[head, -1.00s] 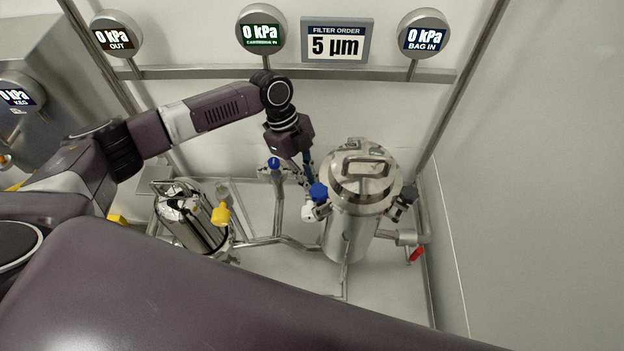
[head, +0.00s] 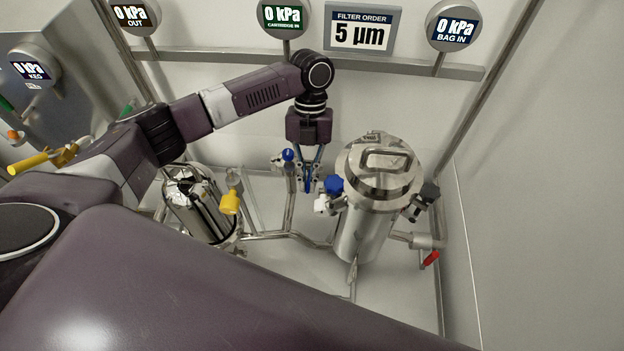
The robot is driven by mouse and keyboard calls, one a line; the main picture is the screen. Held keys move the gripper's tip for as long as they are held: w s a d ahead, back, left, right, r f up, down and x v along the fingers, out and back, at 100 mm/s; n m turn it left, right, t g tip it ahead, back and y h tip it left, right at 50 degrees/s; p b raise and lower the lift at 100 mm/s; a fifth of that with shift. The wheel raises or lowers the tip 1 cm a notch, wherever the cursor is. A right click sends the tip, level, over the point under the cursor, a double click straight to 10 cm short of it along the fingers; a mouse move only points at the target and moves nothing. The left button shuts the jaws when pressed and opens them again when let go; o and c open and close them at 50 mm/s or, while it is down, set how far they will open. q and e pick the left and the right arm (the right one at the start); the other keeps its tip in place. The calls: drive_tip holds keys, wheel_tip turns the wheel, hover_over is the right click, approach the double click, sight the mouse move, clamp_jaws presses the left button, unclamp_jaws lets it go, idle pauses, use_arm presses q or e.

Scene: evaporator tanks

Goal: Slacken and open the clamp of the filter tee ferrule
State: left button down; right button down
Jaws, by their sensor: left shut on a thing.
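My left gripper (head: 307,187) points down between the left pipe riser and the tall steel filter housing (head: 362,222). Its blue fingers are drawn together on something small, which looks like part of the clamp; the fingers mostly hide it. To its right, apart from it, a blue knob (head: 335,184) sits above a white fitting (head: 322,204) at the housing's side. To its left a smaller blue knob (head: 288,155) tops the pipe riser (head: 291,200). The ferrule cannot be made out at this size. My right gripper is not in view.
A smaller shiny vessel (head: 195,207) with a yellow knob (head: 229,202) stands at left. A red handle (head: 431,258) sits low right of the housing. Gauges, a filter sign (head: 361,32) and a rail (head: 390,66) line the back wall. The right wall is bare.

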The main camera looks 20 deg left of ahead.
use_arm(q)
drive_tip(key=shift+a+m+y, duration=0.25)
drive_tip(key=shift+m+y, duration=0.05)
drive_tip(key=shift+m, duration=0.3)
drive_tip(key=c, duration=2.1)
unclamp_jaws()
